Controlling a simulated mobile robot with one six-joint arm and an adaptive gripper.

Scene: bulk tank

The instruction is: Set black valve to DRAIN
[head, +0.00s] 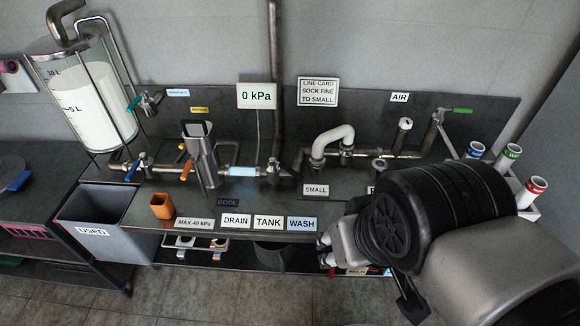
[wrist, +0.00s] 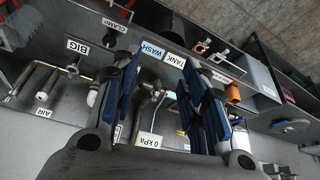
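The DRAIN (head: 236,220), TANK (head: 268,222) and WASH (head: 301,224) labels stand in a row on the bench's front edge. A metal valve (head: 274,170) sits on the pipe behind them; its handle looks dark, but I cannot clearly tell its colour or which label it points to. My gripper is at the lower right of the head view, mostly hidden behind my arm. In the wrist view my gripper (wrist: 160,88) is open, its two blue-padded fingers wide apart. Metal pipework (wrist: 150,105) shows between them, apparently beyond the tips, and I see nothing held.
A tank of white liquid (head: 95,108) stands at left, with blue-handled (head: 137,167) and orange-handled (head: 186,171) valves. A grey metal vessel (head: 201,155), an orange cup (head: 161,206) and a white curved pipe (head: 332,140) also crowd the bench. The gauge (head: 257,95) reads 0 kPa.

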